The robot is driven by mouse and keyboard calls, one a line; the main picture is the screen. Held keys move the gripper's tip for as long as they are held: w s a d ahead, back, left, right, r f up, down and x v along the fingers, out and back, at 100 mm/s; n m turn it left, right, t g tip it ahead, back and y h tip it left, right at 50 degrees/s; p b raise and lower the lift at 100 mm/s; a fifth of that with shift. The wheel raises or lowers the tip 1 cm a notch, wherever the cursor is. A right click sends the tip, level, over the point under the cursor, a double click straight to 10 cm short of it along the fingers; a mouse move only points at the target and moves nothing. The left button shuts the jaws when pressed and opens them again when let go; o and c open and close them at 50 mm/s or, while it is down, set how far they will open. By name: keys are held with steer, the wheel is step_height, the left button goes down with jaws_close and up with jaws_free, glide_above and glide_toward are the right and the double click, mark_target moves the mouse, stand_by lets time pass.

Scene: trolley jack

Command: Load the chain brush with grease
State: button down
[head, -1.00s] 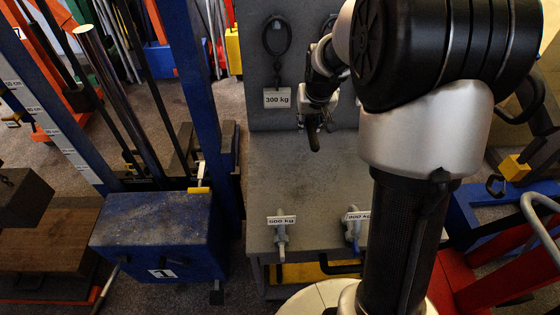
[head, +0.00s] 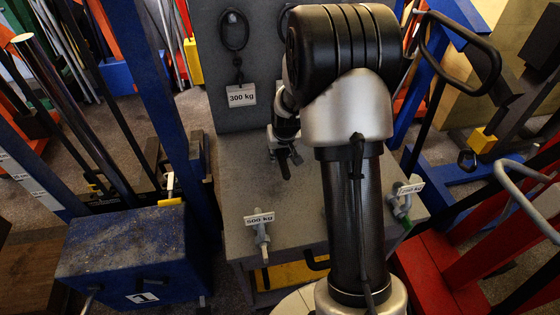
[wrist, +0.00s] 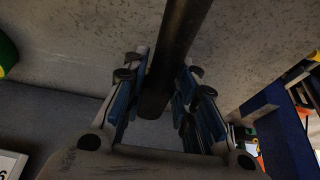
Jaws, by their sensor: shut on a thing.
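My gripper (head: 283,158) is above the grey workbench (head: 235,180), in front of its upright back panel. In the wrist view my gripper (wrist: 165,105) has its blue-padded fingers on both sides of a dark round rod (wrist: 180,50). The rod runs up out of the picture, and its dark end also shows in the head view (head: 285,171). It may be the chain brush's handle; no bristles show. I cannot make out any grease container.
A ring tool with a 300 kg tag (head: 242,95) hangs on the back panel. Tagged hooks (head: 262,238) sit along the bench's front edge. A blue box marked 1 (head: 135,250) stands left, and a red frame (head: 440,270) right. A yellow-green thing (wrist: 5,55) shows at the wrist view's left edge.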

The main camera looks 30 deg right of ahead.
mark_target(280, 159)
steer(key=shift+f+b, duration=0.5)
steer(key=shift+f, duration=1.25)
steer(key=shift+f, duration=0.2)
steer(key=c, duration=1.3)
jaws_free()
steer(key=shift+r, duration=0.1)
